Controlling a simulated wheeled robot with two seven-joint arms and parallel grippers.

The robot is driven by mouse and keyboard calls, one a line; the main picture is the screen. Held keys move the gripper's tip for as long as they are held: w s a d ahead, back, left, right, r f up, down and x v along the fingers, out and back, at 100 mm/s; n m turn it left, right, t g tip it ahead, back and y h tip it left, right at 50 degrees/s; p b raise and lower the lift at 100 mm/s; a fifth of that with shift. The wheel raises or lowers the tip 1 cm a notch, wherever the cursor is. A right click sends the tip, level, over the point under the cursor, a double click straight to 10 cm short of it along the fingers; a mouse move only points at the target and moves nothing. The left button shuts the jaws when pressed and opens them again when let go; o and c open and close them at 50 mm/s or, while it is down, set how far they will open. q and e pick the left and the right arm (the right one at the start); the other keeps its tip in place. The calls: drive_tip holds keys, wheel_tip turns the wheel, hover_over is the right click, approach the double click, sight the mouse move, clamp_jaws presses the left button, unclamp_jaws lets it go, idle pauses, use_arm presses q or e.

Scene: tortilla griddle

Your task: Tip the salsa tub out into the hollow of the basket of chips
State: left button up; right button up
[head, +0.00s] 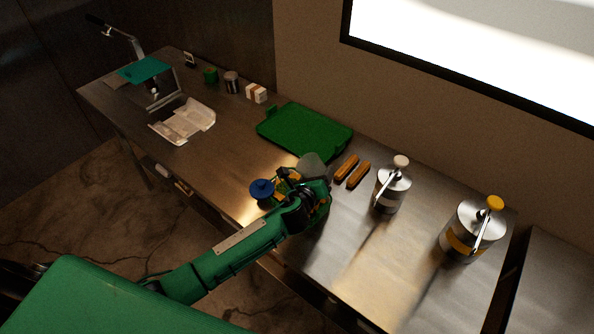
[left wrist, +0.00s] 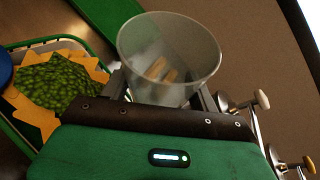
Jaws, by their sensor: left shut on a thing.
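My left gripper (head: 311,183) is shut on a clear, translucent tub (head: 313,164). The tub also shows in the left wrist view (left wrist: 168,58), its wide mouth toward the camera; no salsa shows in it, and tan shapes are seen through its wall. The basket of chips (left wrist: 48,40) is to the left of the gripper in that view, with yellow chips (left wrist: 92,64) around a lumpy green mass (left wrist: 55,82) in its middle. In the head view my gripper and arm hide most of the basket. My right gripper is out of view.
A blue round thing (head: 262,188) is beside the basket. A green board (head: 305,131) lies behind. Two tan oblong pieces (head: 346,168) and two metal pump canisters (head: 391,189) (head: 466,233) stand to the right.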

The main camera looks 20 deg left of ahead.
use_arm(q)
drive_tip(key=m+p, duration=0.1)
drive_tip(key=d+m+g+y, duration=0.1)
drive_tip(key=m+y+p, duration=0.1)
drive_tip(key=m, duration=0.1)
drive_tip(key=shift+w+d+f+p, duration=0.25)
drive_tip(key=shift+d+f+p, duration=0.05)
drive_tip(key=shift+d+p, duration=0.1)
drive_tip(key=shift+f, duration=0.3)
drive_tip(key=shift+r+b, duration=0.3)
drive_tip(key=shift+r+m+g+y, duration=0.3)
drive_tip(key=shift+r+m, duration=0.1)
drive_tip(key=shift+r, duration=0.8)
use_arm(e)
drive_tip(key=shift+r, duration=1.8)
